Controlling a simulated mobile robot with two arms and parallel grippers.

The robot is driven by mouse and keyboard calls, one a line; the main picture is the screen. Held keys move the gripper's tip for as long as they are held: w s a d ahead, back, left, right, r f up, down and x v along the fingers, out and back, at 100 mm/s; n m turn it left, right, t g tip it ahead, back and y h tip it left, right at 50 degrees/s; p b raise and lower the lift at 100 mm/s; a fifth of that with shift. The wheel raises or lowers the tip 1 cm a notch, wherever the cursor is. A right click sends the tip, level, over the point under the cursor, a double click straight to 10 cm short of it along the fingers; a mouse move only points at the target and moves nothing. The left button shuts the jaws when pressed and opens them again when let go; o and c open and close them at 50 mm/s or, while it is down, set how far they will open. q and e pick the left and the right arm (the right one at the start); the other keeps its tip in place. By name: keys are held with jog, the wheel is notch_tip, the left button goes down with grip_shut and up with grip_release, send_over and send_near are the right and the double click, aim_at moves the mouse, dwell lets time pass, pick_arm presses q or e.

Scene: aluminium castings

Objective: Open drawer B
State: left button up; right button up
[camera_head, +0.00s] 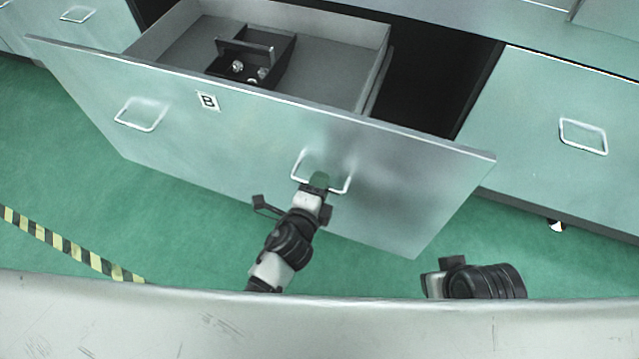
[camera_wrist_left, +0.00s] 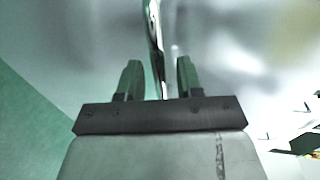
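Drawer B (camera_head: 240,135), with a pale green front and a "B" label (camera_head: 208,101), stands pulled well out of its cabinet. It has a left handle (camera_head: 140,115) and a right handle (camera_head: 301,165), both wire bows. My left gripper (camera_head: 319,180) is at the right handle. In the left wrist view the handle bar (camera_wrist_left: 156,45) runs between the two fingers of my left gripper (camera_wrist_left: 158,80), with a gap on each side, so it is open around the bar. My right arm's end (camera_head: 455,278) shows low at the right, apart from the drawer; its fingers cannot be made out.
Inside the drawer a dark open box (camera_head: 285,60) with a handle holds several small metal parts. Another closed drawer (camera_head: 540,110) is at the right. The green floor (camera_head: 120,215) in front is clear, with a yellow-black stripe (camera_head: 70,247) at the left.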

pick_arm(q)
jog(key=v, duration=1)
jog(key=shift+s+p, duration=0.15)
jog(key=shift+p, duration=0.3)
jog(key=shift+a, duration=0.1)
